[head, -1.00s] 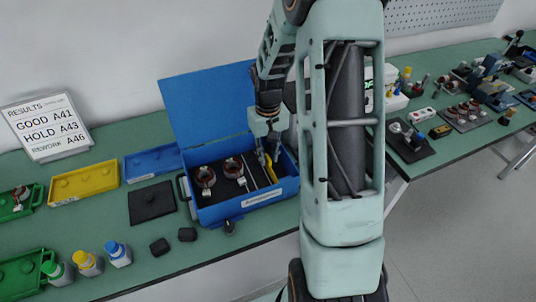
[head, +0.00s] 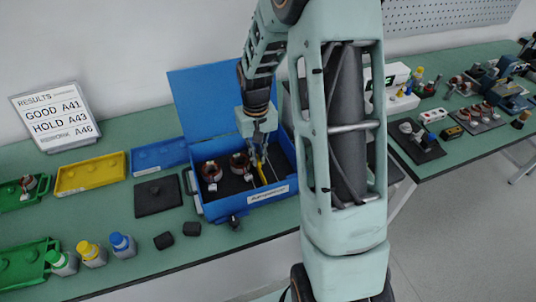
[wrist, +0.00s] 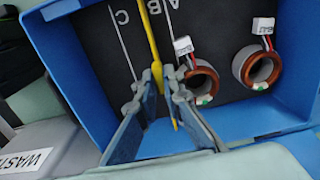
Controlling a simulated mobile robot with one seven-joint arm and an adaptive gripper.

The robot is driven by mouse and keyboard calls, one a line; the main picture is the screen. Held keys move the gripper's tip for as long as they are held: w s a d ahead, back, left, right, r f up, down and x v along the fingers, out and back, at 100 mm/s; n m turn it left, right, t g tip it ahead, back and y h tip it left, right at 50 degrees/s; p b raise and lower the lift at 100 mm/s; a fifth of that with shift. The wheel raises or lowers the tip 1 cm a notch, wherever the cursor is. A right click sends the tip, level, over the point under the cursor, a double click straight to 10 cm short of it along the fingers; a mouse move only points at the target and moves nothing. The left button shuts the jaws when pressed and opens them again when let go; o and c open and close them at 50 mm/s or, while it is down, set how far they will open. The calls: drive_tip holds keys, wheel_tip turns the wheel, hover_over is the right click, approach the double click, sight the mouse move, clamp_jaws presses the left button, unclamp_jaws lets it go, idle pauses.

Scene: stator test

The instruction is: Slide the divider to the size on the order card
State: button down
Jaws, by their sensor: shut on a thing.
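The yellow divider (wrist: 156,50) is a thin strip standing across the blue box (head: 224,209); its end also shows in the head view (head: 262,175). My gripper (wrist: 163,80) is shut on the divider, with a fingertip on each side; in the head view my gripper (head: 257,157) reaches down into the box. The black floor (wrist: 222,30) bears the letters A, B and C and thin pale lines. In the wrist view the divider lies between two such lines. I cannot make out an order card; the box's front label (head: 268,194) is unreadable.
Two copper-wound stators (wrist: 258,67) (wrist: 201,80) lie in the box, to the divider's right in the wrist view. The blue lid (head: 205,100) stands open behind. A results card (head: 54,117) lists GOOD A41, HOLD A43, REWORK A46. A WASTE-labelled container (wrist: 30,155) is nearby.

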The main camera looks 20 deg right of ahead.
sight(258, 158)
drive_tip(key=c, duration=2)
unclamp_jaws()
drive_tip(key=shift+c, duration=0.2)
drive_tip(key=shift+r, duration=0.1)
wheel_tip(258, 158, up, 12)
